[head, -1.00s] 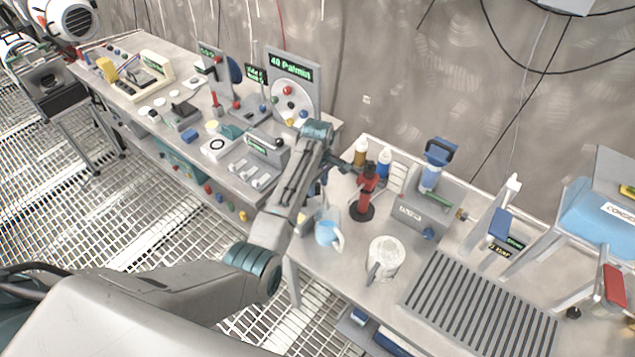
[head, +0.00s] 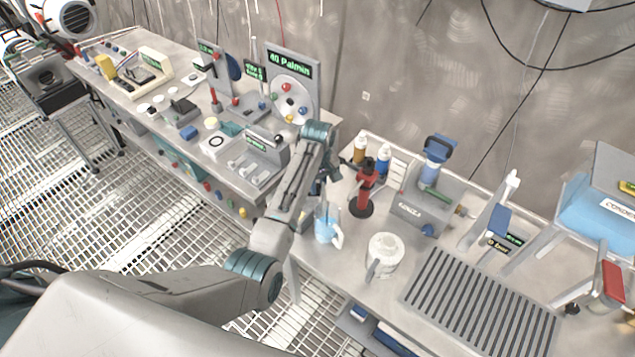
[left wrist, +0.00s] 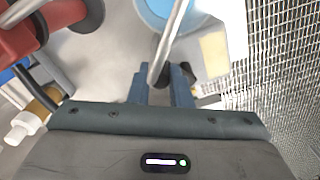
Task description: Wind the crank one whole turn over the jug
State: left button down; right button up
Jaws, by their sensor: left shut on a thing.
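A red hand-cranked device (head: 367,187) stands upright on a round base on the right-hand bench. Its red body also shows at the upper left of the left wrist view (left wrist: 45,25). The clear jug with blue contents (head: 326,230) stands in front of it, at the bench's edge; part of the jug (left wrist: 165,12) shows at the top of the left wrist view. My left gripper (left wrist: 162,82) is shut on the dark end of the crank (left wrist: 170,38), a metal rod. In the head view my left gripper (head: 328,178) is partly hidden by its own arm. My right gripper is out of view.
Amber and blue bottles (head: 361,149) and a grey box (head: 420,212) stand behind. Another bench (head: 255,180) with panels is left. A wall closes the back.

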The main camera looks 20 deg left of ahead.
pick_arm(q)
jog(key=c, duration=1.3)
grip_release()
jog(key=shift+r, duration=0.15)
jog(key=shift+r, duration=0.3)
notch_tip(320, 180, up, 6)
jog(key=b, duration=0.3)
jog(key=shift+r, duration=0.25)
notch_tip(320, 180, up, 2)
jog(key=shift+r+p, duration=0.1)
jog(key=shift+p, duration=0.6)
jog(key=shift+r+p, duration=0.5)
jog(key=shift+r, duration=0.15)
